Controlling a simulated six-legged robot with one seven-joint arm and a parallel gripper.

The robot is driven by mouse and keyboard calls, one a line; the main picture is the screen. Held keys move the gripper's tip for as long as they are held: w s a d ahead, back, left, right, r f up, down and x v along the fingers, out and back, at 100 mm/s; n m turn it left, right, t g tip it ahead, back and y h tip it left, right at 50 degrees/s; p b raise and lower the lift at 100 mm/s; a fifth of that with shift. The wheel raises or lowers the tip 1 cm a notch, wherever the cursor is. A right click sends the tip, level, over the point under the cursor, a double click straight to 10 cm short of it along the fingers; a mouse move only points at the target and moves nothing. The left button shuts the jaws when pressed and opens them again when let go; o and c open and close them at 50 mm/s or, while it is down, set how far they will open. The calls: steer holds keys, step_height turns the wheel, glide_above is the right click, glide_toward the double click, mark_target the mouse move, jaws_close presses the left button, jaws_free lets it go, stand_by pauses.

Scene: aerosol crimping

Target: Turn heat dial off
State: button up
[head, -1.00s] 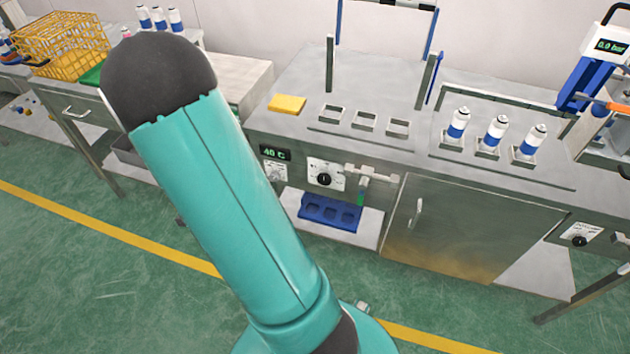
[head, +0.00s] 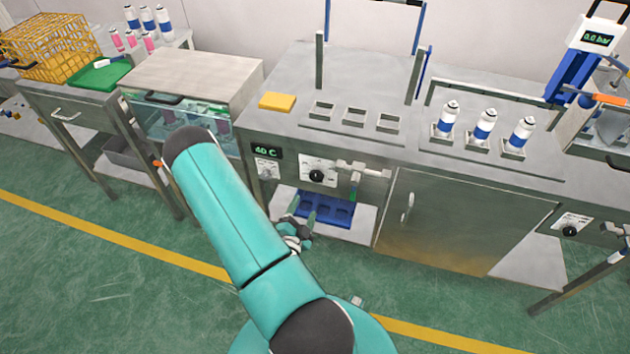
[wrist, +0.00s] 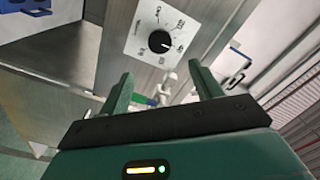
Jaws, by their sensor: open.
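The dial (head: 317,175) is a round black knob on a white marked plate. It sits on the steel bench front, right of a green "40 C" display (head: 265,151). In the wrist view a black dial knob (wrist: 163,43) on a white plate with a light pointer line lies beyond my fingertips; its small lettering is unreadable. My gripper (head: 302,212) is below the dial in the head view, near the blue tray. The wrist view shows my gripper (wrist: 162,85) open, with its two green fingers apart and nothing held between them. The fingers do not touch the knob.
A metal tap (head: 362,170) juts out just right of the dial. A blue tray (head: 326,210) rests on a low shelf beneath. A cabinet door with a handle (head: 408,207) is farther right. Another dial (head: 570,230) is at far right. Green floor in front is clear.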

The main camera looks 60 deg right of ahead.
mark_target(316, 178)
steer(key=d, duration=0.4)
steer(key=w+d, duration=0.1)
steer(key=d, duration=0.3)
steer(key=w+d, duration=0.1)
steer(key=d, duration=0.3)
steer(key=shift+d, duration=0.2)
steer(key=c, duration=1)
steer(key=shift+o, duration=0.2)
